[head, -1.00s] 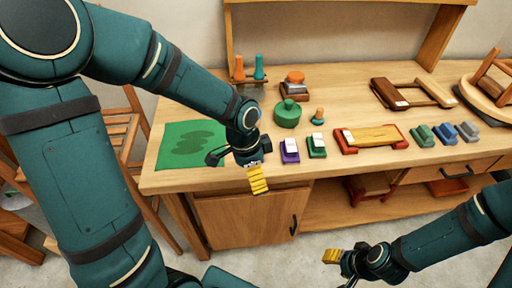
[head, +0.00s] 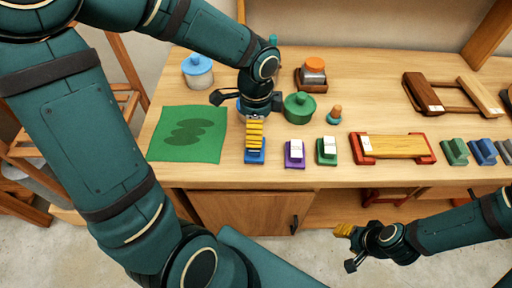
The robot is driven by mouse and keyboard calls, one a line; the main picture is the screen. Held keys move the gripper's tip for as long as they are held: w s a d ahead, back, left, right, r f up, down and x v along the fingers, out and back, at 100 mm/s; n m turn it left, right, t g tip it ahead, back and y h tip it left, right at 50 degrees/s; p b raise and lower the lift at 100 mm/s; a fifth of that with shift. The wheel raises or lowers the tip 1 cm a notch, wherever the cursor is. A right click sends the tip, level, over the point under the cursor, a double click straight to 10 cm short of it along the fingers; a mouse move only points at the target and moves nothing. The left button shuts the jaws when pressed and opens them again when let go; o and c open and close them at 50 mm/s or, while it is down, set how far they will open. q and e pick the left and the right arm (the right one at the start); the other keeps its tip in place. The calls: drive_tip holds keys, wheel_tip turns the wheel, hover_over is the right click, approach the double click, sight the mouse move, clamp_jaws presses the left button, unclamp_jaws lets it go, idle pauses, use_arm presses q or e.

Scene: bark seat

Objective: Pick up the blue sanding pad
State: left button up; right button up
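A blue block (head: 255,157) stands near the bench's front edge, left of a purple block (head: 294,154) and a green block (head: 326,151), both with white tops. My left gripper (head: 254,136) points down directly over the blue block, its yellow fingertips overlapping the block's top in the head view. I cannot tell whether they touch it, and the finger gap is hidden. My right gripper (head: 346,231) is low in front of the bench, away from the pads.
A green mat (head: 188,134) lies at the left of the wooden bench (head: 230,178). A green jar (head: 299,108) and a small orange-topped peg (head: 334,114) stand behind the blocks. A red-ended wooden frame (head: 395,146) lies to their right.

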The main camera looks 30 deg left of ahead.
sight(257, 157)
use_arm(q)
wheel_tip(257, 157, down, 3)
drive_tip(key=shift+w+b, duration=0.15)
drive_tip(key=shift+b, duration=0.15)
drive_tip(key=shift+f, duration=0.4)
drive_tip(key=f, duration=0.1)
drive_tip(key=f+b, duration=0.1)
drive_tip(key=f, duration=0.1)
drive_tip(key=f+b, duration=0.1)
drive_tip(key=f, duration=0.1)
drive_tip(key=shift+a+f, duration=0.1)
drive_tip(key=shift+a, duration=0.2)
drive_tip(key=c, duration=1.3)
